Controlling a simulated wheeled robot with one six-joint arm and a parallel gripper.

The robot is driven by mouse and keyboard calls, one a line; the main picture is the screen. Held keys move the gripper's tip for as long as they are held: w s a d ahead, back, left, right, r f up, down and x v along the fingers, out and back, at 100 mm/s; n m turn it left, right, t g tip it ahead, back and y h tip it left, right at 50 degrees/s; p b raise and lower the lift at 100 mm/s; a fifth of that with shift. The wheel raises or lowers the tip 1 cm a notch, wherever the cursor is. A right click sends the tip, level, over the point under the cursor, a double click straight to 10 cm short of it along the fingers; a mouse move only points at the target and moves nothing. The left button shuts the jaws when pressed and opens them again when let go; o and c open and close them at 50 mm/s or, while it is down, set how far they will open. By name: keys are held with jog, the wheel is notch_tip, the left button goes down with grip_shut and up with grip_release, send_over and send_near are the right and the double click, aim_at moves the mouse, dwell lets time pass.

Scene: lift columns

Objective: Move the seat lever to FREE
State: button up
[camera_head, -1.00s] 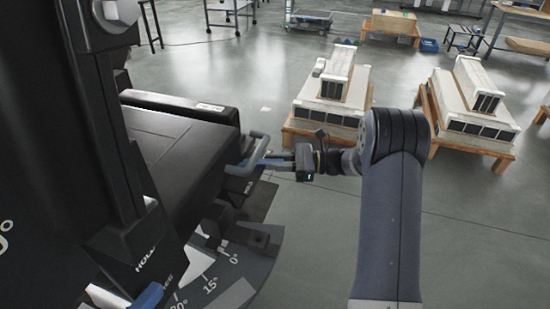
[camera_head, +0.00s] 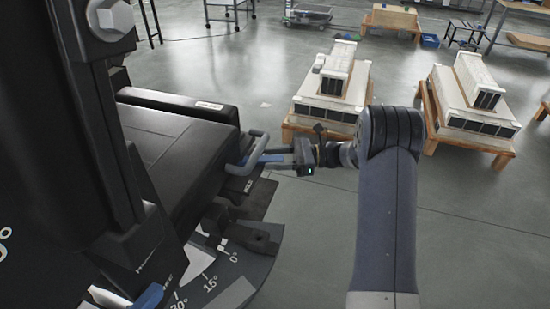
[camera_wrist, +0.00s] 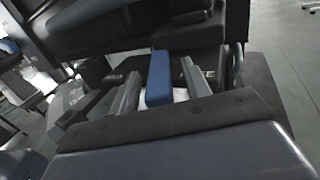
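The seat lever (camera_head: 268,158) is a blue bar at the right side of the black seat in the head view. A dark label beside it is too small to read surely. In the wrist view the blue bar (camera_wrist: 159,78) stands between the two grey fingers of my gripper (camera_wrist: 160,90). Gaps show between the bar and the fingers, so the gripper looks open around it. In the head view my gripper (camera_head: 278,157) reaches in from the right, at the lever. The lever's pivot is hidden.
A grey loop handle (camera_head: 240,150) lies close left of the fingers. The black seat (camera_head: 165,145) and a dark column (camera_head: 75,120) fill the left. A second blue lever (camera_head: 148,297) and an angle scale (camera_head: 215,277) are below.

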jog(key=shift+d, duration=0.15)
jog(key=d+p, duration=0.1)
jog(key=d, duration=0.9)
jog(key=shift+w+d+p, duration=0.25)
jog(key=shift+d+p, duration=0.05)
jog(key=shift+p, duration=0.1)
jog(key=shift+a, duration=0.1)
jog(key=a, duration=0.3)
jog(key=a+b, duration=0.1)
jog(key=a, duration=0.6)
jog(key=shift+s+a+f+b, duration=0.1)
jog(key=shift+s+a+b, duration=0.1)
jog(key=shift+s+b, duration=0.15)
jog(key=shift+a, duration=0.2)
jog(key=shift+s+m+t, duration=0.2)
jog(key=shift+m+t, duration=0.1)
jog(key=shift+t, duration=0.2)
jog(key=shift+d, duration=0.1)
jog(key=shift+w+g, duration=0.15)
jog(key=shift+g, duration=0.15)
